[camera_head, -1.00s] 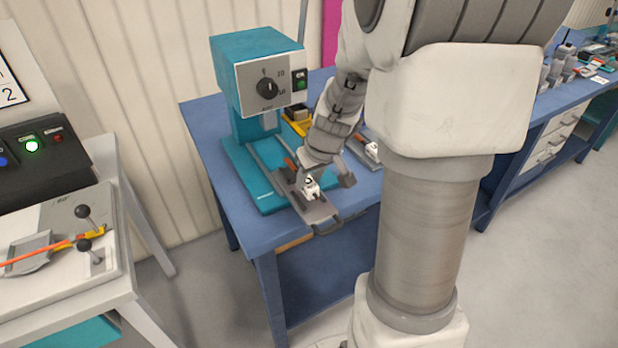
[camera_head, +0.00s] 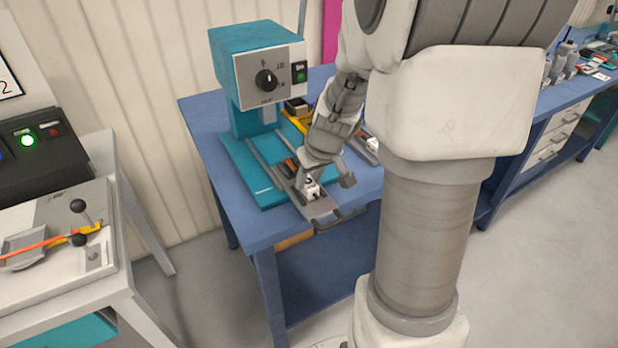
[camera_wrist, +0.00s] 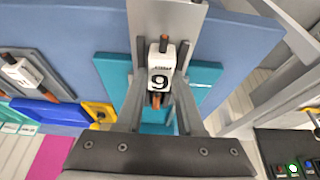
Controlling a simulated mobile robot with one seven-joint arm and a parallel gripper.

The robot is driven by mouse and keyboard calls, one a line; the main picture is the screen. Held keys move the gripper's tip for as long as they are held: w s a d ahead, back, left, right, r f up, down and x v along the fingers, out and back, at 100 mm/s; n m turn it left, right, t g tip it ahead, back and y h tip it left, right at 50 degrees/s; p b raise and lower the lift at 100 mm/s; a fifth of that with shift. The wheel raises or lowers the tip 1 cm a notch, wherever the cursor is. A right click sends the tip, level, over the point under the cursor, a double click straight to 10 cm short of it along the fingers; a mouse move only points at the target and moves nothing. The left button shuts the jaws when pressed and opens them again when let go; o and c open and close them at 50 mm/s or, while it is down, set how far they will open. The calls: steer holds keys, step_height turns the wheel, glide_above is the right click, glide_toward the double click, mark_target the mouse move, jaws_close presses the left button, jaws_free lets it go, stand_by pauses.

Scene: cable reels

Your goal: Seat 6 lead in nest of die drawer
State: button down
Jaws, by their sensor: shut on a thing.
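A white block lead marked with a digit (camera_wrist: 161,68) reads as 9 in the wrist view, where it may be upside down. Brown-orange ends show above and below it. My gripper (camera_wrist: 164,62) is shut on it, one finger on each side. In the head view the white block (camera_head: 312,189) and my gripper (camera_head: 315,182) are over the grey die drawer (camera_head: 321,208), which is pulled out from the teal press (camera_head: 250,75). The drawer (camera_wrist: 180,14) also shows behind the lead in the wrist view. I cannot tell whether the lead touches the nest.
Another white lead (camera_wrist: 20,70) lies on a grey holder to the side; the holder area also shows in the head view (camera_head: 372,144). A yellow item (camera_head: 300,118) stands behind my wrist. The blue bench (camera_head: 235,205) is clear at its front left. A console (camera_head: 35,140) stands at left.

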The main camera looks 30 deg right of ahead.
steer(key=shift+c, duration=2.2)
jaws_free()
steer(key=shift+r, duration=0.1)
steer(key=p+v, duration=0.9)
steer(key=v, duration=0.8)
steer(key=shift+s+p, duration=0.15)
steer(key=shift+p, duration=0.25)
